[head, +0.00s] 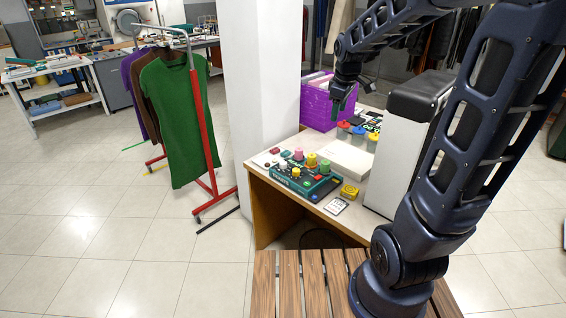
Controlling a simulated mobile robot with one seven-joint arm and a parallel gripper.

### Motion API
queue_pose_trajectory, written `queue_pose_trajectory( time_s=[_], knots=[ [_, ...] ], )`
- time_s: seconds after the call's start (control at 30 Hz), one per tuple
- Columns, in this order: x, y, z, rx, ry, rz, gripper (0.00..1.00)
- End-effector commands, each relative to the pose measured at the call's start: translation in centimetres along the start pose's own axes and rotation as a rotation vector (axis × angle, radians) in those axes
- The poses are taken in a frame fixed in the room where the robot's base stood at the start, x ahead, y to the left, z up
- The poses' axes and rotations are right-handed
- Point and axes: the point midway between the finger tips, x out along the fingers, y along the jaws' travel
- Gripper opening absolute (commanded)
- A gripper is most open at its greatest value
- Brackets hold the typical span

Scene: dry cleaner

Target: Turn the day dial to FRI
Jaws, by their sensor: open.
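A dark teal control box (318,188) with pink, yellow, green and white knobs sits near the left front of the counter (262,171). Lettering on its front and top is too small to read, so I cannot tell which knob is the day dial or where it points. My gripper (343,106) is open and hangs above the back of the counter, behind and above the control box. It is apart from the box. Red, blue and yellow round tops (358,131) show just below it. Nothing is visible between its fingers.
A purple crate (316,104) stands at the back of the counter. A white flat box (347,158) lies behind the control box, beside a tall white and black machine (408,125). A white pillar (262,80) rises at left.

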Motion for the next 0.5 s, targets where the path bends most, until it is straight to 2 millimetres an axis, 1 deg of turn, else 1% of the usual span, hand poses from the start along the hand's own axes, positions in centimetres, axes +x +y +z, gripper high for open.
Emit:
queue_pose_trajectory(
  time_s=[0.03, 0.17, 0.3, 0.37, 0.5],
  knots=[
    [1.1, 0.4, -1.2, -0.054, -0.007, -0.012, 0.53],
    [3.6, 1.4, -4.1, -0.202, -0.016, -0.036, 0.53],
    [6.7, 2.2, -7.2, -0.362, -0.023, -0.062, 0.53],
    [8.1, 2.4, -8.6, -0.431, -0.025, -0.075, 0.53],
    [11.6, 2.6, -11.5, -0.590, -0.028, -0.105, 0.53]
  ],
)
